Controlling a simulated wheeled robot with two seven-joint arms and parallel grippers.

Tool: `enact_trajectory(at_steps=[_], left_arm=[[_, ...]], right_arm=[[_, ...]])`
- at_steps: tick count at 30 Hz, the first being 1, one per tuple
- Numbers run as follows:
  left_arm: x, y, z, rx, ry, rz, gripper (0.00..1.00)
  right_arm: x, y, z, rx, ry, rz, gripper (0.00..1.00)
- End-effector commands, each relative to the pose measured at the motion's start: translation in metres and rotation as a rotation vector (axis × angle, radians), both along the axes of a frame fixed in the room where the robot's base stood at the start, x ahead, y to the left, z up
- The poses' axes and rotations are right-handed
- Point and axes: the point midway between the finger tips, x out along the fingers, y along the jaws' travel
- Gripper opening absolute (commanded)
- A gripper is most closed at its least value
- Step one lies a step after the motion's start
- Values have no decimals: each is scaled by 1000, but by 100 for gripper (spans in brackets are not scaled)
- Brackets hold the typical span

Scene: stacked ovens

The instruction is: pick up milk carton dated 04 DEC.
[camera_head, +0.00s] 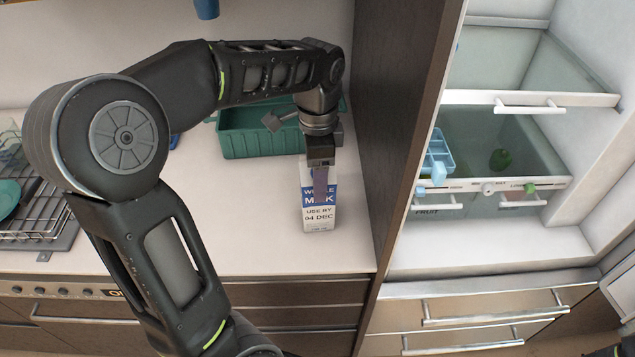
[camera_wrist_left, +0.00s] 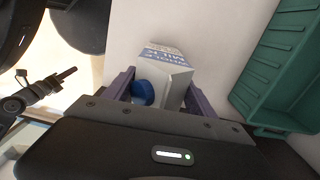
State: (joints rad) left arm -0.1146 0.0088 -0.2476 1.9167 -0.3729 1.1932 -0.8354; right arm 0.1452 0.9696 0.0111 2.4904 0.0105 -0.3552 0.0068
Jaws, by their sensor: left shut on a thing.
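The milk carton (camera_head: 320,215) stands upright on the white counter, with a blue band reading "WHOLE MILK" and the print "USE BY 04 DEC" on its front. My left gripper (camera_head: 320,185) reaches down from above and is shut on the upper part of this carton. In the left wrist view the carton (camera_wrist_left: 166,70) sits between the two purple-grey fingers of the left gripper (camera_wrist_left: 160,95), with its blue cap near the palm. The gripper covers the carton's top in the head view. My right gripper does not show.
A green crate (camera_head: 258,143) stands behind the carton, and it also shows in the left wrist view (camera_wrist_left: 262,85). A dish rack (camera_head: 40,222) is at the left. A dark cabinet wall (camera_head: 405,130) rises to the right, beside an open fridge (camera_head: 520,240). Counter left of the carton is clear.

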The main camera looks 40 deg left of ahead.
Motion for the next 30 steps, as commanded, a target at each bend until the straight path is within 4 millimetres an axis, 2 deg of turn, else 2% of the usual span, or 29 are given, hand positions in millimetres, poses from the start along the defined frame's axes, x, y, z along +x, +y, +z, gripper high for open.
enact_trajectory(at_steps=[5,12,16,18,23,30], left_arm=[[2,0,14,0,-7,0,0],[2,0,55,-1,-9,0,0],[1,0,83,-1,-6,0,0],[0,0,93,-2,-3,0,0],[0,0,101,-2,-3,1,0],[0,0,100,-2,-3,0,0]], right_arm=[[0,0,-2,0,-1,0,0],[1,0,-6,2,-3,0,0],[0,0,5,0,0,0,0],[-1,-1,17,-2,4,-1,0],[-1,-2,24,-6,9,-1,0],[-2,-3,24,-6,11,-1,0]])
